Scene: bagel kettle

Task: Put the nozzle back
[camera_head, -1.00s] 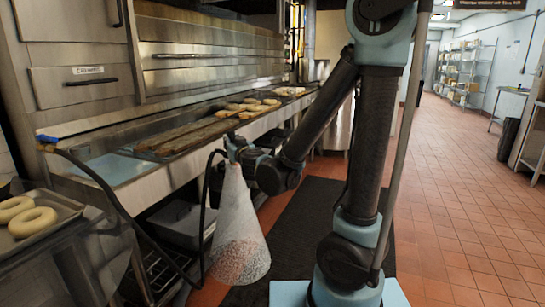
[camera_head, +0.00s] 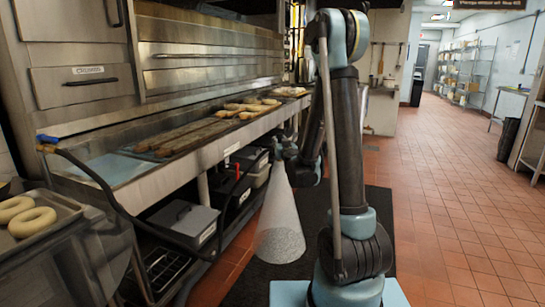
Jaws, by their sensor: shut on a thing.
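My gripper (camera_head: 289,152) is in front of the steel counter, shut on the nozzle (camera_head: 278,150), which is small and partly hidden by the gripper. A pale, see-through cone of spray (camera_head: 281,215) spreads downward from the nozzle and ends in a speckled round patch above the dark mat. A black hose (camera_head: 95,178) runs from a brass fitting with a blue handle (camera_head: 48,139) at the left, sags low past the counter, and rises toward the nozzle. The nozzle's holder cannot be made out.
A counter trough (camera_head: 105,170) holds long boards (camera_head: 185,138) and several bagels (camera_head: 250,106) below steel oven doors. A tray (camera_head: 60,210) with bagels stands at the left front. Grey bins (camera_head: 183,222) sit under the counter. The tiled floor (camera_head: 450,200) at right is open.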

